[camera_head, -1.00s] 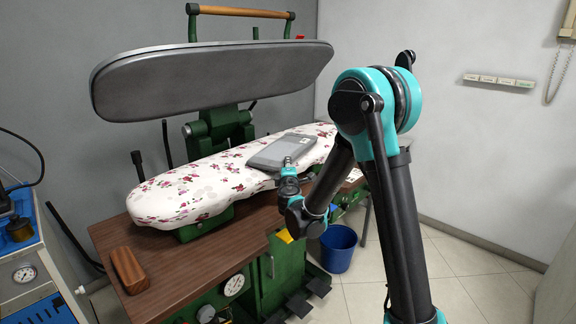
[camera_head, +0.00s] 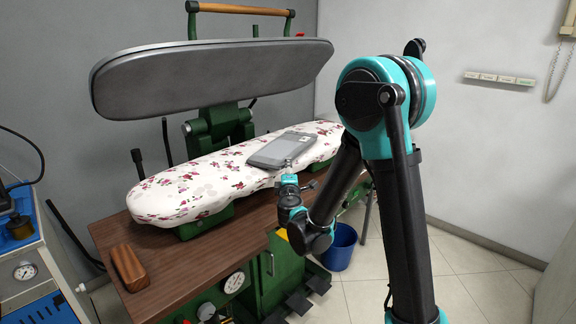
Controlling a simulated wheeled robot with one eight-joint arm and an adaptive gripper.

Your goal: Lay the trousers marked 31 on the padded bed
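The grey folded trousers (camera_head: 284,148) lie flat on the padded bed (camera_head: 190,194) of the press, towards its right end. A small pale tag shows at their far right corner; its number is too small to read. The bed has a white cover with red flowers. My gripper (camera_head: 288,168) is at the front edge of the bed, just in front of the trousers' near edge. Its fingers are small and partly hidden by my wrist, so I cannot see whether they are apart or touching the cloth.
The grey upper press plate (camera_head: 210,75) is raised above the bed. A wooden block (camera_head: 129,268) lies on the brown table (camera_head: 180,270) at the front left. A blue bin (camera_head: 338,248) stands on the floor. A blue-white machine (camera_head: 35,265) is at the left.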

